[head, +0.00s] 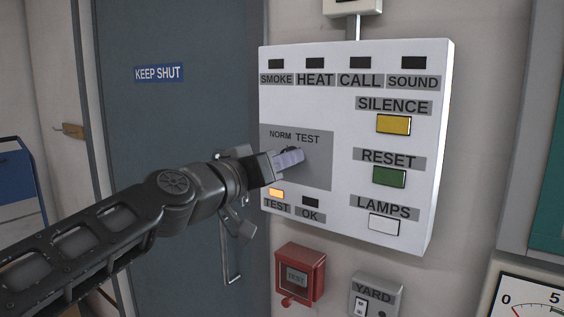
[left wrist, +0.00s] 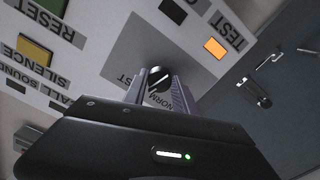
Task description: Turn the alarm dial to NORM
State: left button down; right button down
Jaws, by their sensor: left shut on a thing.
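The white alarm panel (head: 350,78) is on the wall. Its dial is black and round and sits on a grey plate (head: 318,172) marked NORM and TEST; in the head view my gripper mostly hides it. In the left wrist view the dial (left wrist: 158,79) shows between the fingers with a pale pointer line; I cannot tell for sure which mark it points to. My left gripper (head: 294,158) is shut on the dial, and its fingers (left wrist: 161,95) lie on both sides of it. The TEST lamp (head: 276,193) glows orange; the OK lamp (head: 311,203) is dark. My right gripper is not in view.
A yellow SILENCE button (head: 394,124), green RESET button (head: 389,177) and white LAMPS button (head: 383,224) are right of the dial. A red box (head: 300,270) and a YARD switch (head: 375,296) are below. A blue-grey door (head: 165,120) is left.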

pick_arm(q)
jog(key=n+p, duration=0.1)
jog(key=n, duration=1)
jog(key=shift+n, duration=0.3)
jog(key=c, duration=1)
grip_release()
jog(key=b+v, duration=0.1)
jog(key=v, duration=0.7)
jog(key=shift+b, duration=0.3)
jog(key=shift+w, duration=0.1)
